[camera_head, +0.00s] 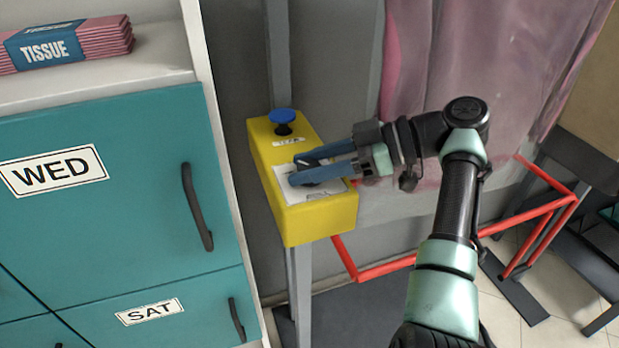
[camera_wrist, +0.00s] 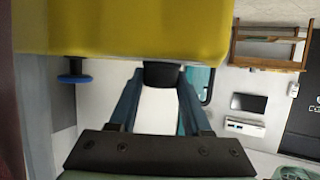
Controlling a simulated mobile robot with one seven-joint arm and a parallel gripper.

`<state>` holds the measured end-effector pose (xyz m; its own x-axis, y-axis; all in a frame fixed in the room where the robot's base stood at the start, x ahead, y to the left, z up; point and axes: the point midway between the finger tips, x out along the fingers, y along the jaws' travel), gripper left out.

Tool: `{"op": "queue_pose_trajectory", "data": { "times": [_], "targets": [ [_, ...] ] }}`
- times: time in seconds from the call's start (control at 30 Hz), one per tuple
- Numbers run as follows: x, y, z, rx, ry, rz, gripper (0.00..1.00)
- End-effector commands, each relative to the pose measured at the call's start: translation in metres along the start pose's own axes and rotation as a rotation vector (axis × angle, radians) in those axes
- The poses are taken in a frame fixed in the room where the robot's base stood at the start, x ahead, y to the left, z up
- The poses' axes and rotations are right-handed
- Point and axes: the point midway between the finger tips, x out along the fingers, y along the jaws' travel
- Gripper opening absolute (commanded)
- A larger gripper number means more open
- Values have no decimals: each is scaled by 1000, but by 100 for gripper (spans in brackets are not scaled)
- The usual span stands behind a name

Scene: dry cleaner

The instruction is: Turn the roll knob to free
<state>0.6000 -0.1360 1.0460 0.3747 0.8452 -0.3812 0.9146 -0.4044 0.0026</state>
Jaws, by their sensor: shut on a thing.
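The yellow control box (camera_head: 318,219) stands on a grey post in the head view, with a white label plate on its face. My gripper (camera_head: 304,168) reaches in from the right, its blue-grey fingers over that plate. In the wrist view the dark roll knob (camera_wrist: 162,74) sits between the fingertips of my gripper (camera_wrist: 160,84), against the yellow box (camera_wrist: 120,28). The gripper is shut on the knob. The fingers largely hide the knob and the plate's markings in the head view, so I cannot read its setting.
A blue mushroom button (camera_head: 283,116) is on the same box, just beyond my fingers. Teal drawers (camera_head: 110,200) marked WED and SAT stand at the left. A pinkish sheet (camera_head: 480,80) hangs behind my arm. A red rail frame (camera_head: 385,268) runs below and right of the box.

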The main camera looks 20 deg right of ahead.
Motion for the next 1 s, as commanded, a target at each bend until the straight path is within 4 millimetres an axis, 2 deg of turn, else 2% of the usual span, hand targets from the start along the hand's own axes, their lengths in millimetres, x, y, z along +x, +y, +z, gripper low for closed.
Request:
{"op": "queue_pose_trajectory", "data": {
  "times": [0.3, 0.77, 0.8, 0.93, 1.0],
  "targets": [
    [1, -1, 3, -18, -5, -65, 0],
    [2, -2, 4, -21, -6, -75, 0],
    [2, -2, 4, -21, -6, -75, 52],
    [2, -1, 3, -22, -4, -73, 75],
    [1, -1, 2, -23, -4, -72, 78]
  ]
}}
